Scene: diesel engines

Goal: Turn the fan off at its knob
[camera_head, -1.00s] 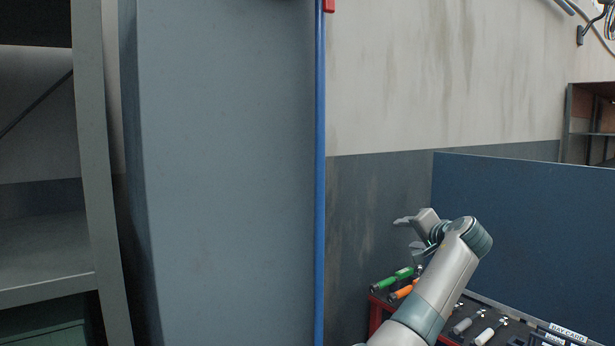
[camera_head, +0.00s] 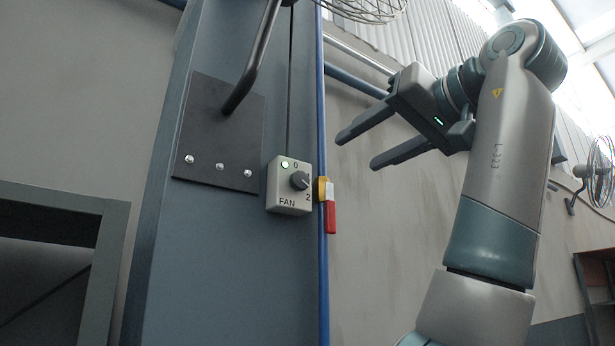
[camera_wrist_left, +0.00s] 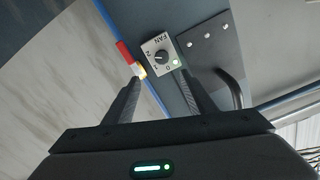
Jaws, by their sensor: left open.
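The grey fan switch box (camera_head: 280,201), lettered FAN, is mounted on the blue-grey column. Its round dark knob (camera_head: 299,181) has a 0 above and a 2 below right; I cannot tell its setting. A small green light (camera_head: 284,165) is lit. A wire fan cage (camera_head: 368,6) is cut off at the top edge. My left gripper (camera_head: 357,152) is open and empty, right of the box, fingers pointing left. In the left wrist view the knob (camera_wrist_left: 162,58) lies beyond and between the open fingertips (camera_wrist_left: 160,79), apart from them. My right gripper is out of view.
A blue pipe (camera_head: 323,270) with a red and yellow tag (camera_head: 330,212) runs beside the box. A dark plate (camera_head: 222,135) with a bent bracket rod is left of it. Another fan (camera_head: 600,172) hangs at far right. A shelf frame (camera_head: 105,260) stands at left.

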